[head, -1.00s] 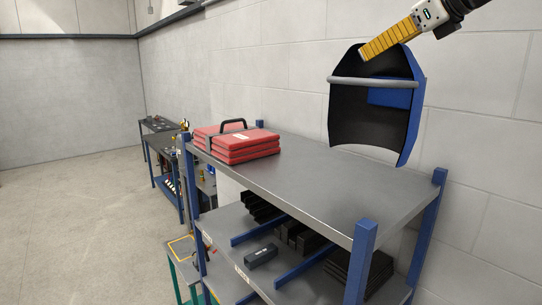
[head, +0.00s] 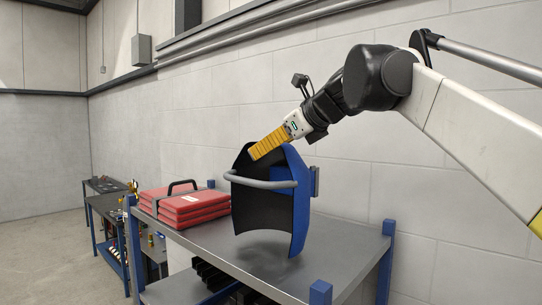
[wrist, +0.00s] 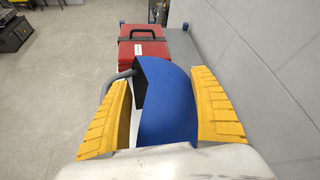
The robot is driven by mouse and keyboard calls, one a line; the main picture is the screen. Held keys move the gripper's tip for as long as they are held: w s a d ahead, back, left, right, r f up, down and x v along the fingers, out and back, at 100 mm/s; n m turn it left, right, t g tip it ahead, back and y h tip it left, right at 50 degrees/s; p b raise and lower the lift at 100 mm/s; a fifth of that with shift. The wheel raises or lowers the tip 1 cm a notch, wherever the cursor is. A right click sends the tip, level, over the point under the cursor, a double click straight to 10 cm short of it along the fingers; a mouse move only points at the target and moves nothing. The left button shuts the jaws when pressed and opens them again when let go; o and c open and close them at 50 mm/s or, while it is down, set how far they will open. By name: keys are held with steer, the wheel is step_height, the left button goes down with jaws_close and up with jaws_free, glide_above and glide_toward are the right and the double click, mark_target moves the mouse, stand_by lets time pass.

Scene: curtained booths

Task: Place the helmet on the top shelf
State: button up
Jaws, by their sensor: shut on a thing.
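The helmet (head: 300,205) is a blue welding-type shield with a black inside and a grey band across it. My gripper (head: 268,143) has yellow fingers and is shut on the helmet's upper edge. The helmet hangs upright over the grey top shelf (head: 225,240) of the blue-posted rack, with a soft shadow under it. I cannot tell for certain whether its lower edge touches the shelf. In the wrist view the blue shell (wrist: 168,105) lies between the two yellow fingers (wrist: 165,110).
A stack of red cases (head: 185,205) with a black handle stands on the shelf's left end, beside the helmet. Blue corner posts (head: 320,292) rise above the shelf. The shelf's right part is clear. A block wall (head: 440,190) runs behind.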

mark_target(287, 144)
step_height(287, 144, down, 2)
steer(key=shift+f, duration=0.1)
steer(key=o, duration=1.4)
steer(key=shift+w+d+f, duration=0.1)
steer(key=shift+s, duration=0.25)
steer(key=b+v, duration=0.1)
steer(key=v, duration=1.1)
steer(key=shift+w, duration=0.15)
